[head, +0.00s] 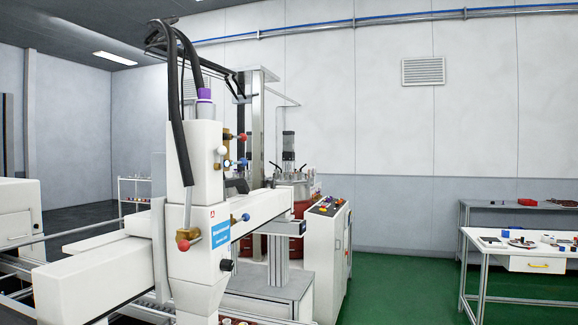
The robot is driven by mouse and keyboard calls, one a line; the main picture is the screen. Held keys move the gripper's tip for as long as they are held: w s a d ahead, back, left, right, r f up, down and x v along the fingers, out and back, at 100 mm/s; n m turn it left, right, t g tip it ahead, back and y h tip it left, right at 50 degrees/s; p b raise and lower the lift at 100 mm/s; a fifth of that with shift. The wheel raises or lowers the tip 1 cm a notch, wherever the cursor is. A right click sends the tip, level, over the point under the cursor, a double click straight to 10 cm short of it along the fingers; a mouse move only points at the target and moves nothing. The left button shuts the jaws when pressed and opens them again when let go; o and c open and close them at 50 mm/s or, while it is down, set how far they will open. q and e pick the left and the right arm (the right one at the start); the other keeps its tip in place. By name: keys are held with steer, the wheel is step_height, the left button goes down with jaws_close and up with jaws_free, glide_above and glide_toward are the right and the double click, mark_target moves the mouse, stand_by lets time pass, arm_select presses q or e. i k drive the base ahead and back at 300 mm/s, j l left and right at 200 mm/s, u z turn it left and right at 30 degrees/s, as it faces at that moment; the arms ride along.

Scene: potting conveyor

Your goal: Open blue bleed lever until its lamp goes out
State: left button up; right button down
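A blue ball-ended lever (243,217) sticks out on the right side of the white machine column (200,200), level with a blue label plate (221,233). It is small here, so its exact angle is hard to tell. A small pale, bluish round spot (227,163) shows higher on the column; I cannot tell whether it is a lamp or lit. A red ball (183,245) sits at the lower end of a grey lever on the column's front. Another red ball (243,137) is near the top. Neither of my grippers is in view.
A white control cabinet (328,262) with a sloped button panel (328,206) stands right of the column. A white horizontal beam (90,285) runs left from it. Green floor (400,285) is clear between the cabinet and a white worktable (520,248) at right.

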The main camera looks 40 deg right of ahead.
mark_target(243, 161)
steer(key=z, duration=0.85)
steer(key=l+z, duration=0.1)
steer(key=l, duration=0.8)
steer(key=i+l+z, duration=0.1)
steer(key=l, duration=0.8)
